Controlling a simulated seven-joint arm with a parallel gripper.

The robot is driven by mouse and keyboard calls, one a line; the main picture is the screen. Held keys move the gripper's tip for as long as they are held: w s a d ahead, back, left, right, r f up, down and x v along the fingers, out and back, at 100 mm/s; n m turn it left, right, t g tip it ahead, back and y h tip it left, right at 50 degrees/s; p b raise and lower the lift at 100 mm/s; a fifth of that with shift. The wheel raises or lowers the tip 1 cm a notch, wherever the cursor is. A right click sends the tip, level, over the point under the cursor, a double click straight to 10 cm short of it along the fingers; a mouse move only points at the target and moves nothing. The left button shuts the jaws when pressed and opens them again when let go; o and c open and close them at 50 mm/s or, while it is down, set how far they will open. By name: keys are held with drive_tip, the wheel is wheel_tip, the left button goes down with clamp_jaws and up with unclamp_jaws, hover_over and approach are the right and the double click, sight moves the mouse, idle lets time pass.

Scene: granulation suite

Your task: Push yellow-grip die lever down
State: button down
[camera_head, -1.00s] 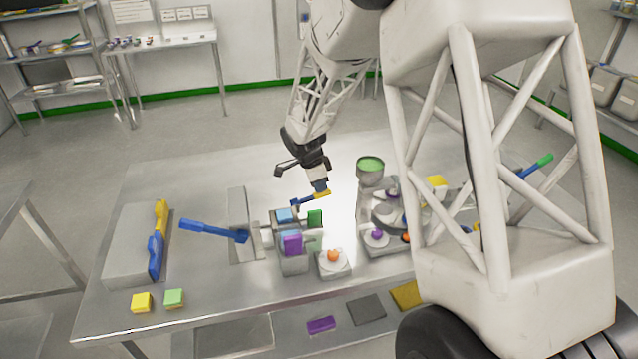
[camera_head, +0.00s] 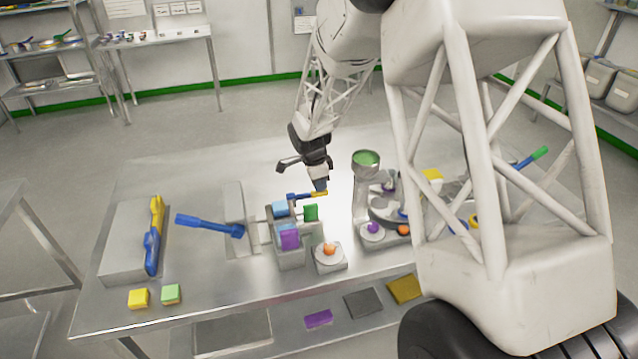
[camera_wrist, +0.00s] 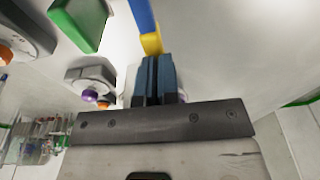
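The die lever has a blue shaft (camera_head: 299,196) and a yellow grip (camera_head: 319,194). It lies nearly level above the back of the grey die block (camera_head: 291,258), grip end to the right. My gripper (camera_head: 319,184) points down directly over the yellow grip and seems to touch it. In the wrist view its dark blue fingers (camera_wrist: 157,80) are close together with nothing visible between them. The yellow grip (camera_wrist: 152,43) shows just past the fingertips, with the blue shaft (camera_wrist: 142,14) beyond. The exact contact is hidden.
A green block (camera_head: 311,213) stands close by the lever. A blue-handled lever (camera_head: 207,224) lies to the left. A station with a green-topped hopper (camera_head: 366,160) is to the right. An orange knob (camera_head: 330,249) sits in front.

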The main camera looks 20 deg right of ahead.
drive_tip(key=shift+s+f, duration=0.2)
drive_tip(key=shift+f, duration=0.05)
wheel_tip(320, 180, up, 15)
drive_tip(key=shift+w+f, duration=0.2)
idle(0.4)
drive_tip(key=shift+s, duration=0.1)
drive_tip(key=s+a+r+n+t, duration=0.1)
drive_tip(key=s+r+n, duration=0.4)
drive_tip(key=s, duration=0.6)
drive_tip(key=s+a+r+n, duration=0.1)
drive_tip(key=s+r+n, duration=0.35)
drive_tip(key=s, duration=0.55)
drive_tip(key=s+a+n+t+y, duration=0.1)
drive_tip(key=s+n, duration=0.7)
drive_tip(key=s, duration=1.1)
drive_tip(key=shift+s+a+t+y, duration=0.3)
drive_tip(key=shift+s+a+y, duration=0.05)
drive_tip(key=shift+s+y, duration=0.05)
